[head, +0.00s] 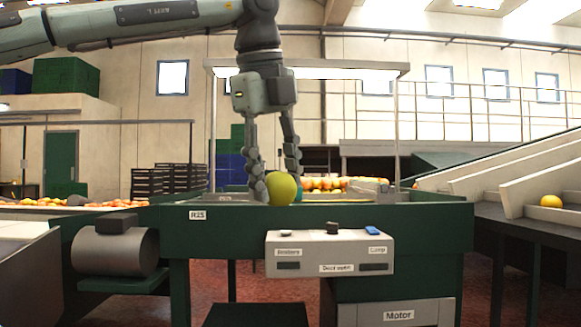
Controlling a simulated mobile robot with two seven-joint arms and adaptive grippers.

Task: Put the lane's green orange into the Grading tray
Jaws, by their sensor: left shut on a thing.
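A yellow-green orange (283,187) is between the fingers of my left gripper (276,183). The gripper points down and is shut on it, just above the front edge of the green sorting machine (385,214). The lower part of the fruit is close to that edge; I cannot tell whether it touches anything below. Several orange fruits (322,183) lie behind it on the machine. No tray marked Grading can be made out. My right gripper is not in view.
A control box (330,245) with switches and labels sticks out at the machine's front. A lamp frame (305,70) stands over the machine, close to my left arm. Sloping chutes (510,175) with a single orange (551,201) are at the right. More oranges (95,204) lie on a belt at the left.

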